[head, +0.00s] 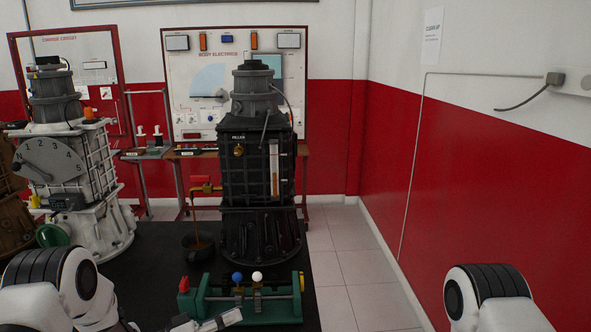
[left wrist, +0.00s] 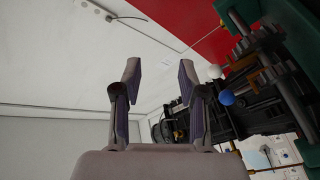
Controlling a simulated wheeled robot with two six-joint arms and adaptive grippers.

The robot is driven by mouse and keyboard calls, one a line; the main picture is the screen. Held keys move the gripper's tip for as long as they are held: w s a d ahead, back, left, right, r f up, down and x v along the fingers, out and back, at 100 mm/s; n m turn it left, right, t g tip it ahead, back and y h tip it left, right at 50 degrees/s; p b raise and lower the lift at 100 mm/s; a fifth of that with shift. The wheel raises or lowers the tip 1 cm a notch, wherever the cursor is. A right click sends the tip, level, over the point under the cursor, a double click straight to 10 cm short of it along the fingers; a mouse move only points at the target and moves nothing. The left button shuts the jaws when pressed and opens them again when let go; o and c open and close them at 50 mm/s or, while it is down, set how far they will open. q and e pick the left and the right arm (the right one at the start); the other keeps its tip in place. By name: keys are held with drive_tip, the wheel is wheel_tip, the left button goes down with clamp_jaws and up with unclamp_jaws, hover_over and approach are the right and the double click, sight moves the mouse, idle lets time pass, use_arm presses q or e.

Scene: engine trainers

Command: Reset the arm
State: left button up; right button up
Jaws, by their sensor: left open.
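My left gripper (left wrist: 159,80) is open and empty in the left wrist view, its two fingers apart with wall and ceiling showing between them. In the head view part of it (head: 208,322) shows at the bottom edge, just in front of the green fixture (head: 255,307). That fixture carries a blue ball knob (head: 237,277) and a white ball knob (head: 257,276). In the left wrist view the blue knob (left wrist: 227,97) and white knob (left wrist: 214,71) are right of the fingers, apart from them. My right arm shows at bottom right, but its gripper is out of view.
A black engine trainer (head: 257,180) stands behind the fixture on a dark table (head: 150,265). A white trainer (head: 70,180) with a numbered dial stands at left. A red and white wall (head: 500,170) is at right, with clear tiled floor (head: 350,270) before it.

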use_arm(q)
drive_tip(key=s+a+f+n+g+y, duration=0.15)
drive_tip(key=s+f+n+y, duration=0.45)
drive_tip(key=s+f+y, duration=0.8)
drive_tip(key=s+a+f+g+y, duration=0.1)
drive_tip(key=s+a+f+g, duration=0.1)
drive_tip(key=s, duration=0.5)
drive_tip(key=s+a+f+m+g+y, duration=0.1)
drive_tip(key=s+a+f+g, duration=0.2)
drive_tip(key=s, duration=0.5)
drive_tip(key=s+a+f+g+y, duration=0.1)
drive_tip(key=s+a+f+g, duration=0.1)
drive_tip(key=s, duration=0.6)
drive_tip(key=shift+s+a+f+m, duration=0.2)
drive_tip(key=shift+a+f+m, duration=0.1)
drive_tip(key=shift+a+f, duration=0.6)
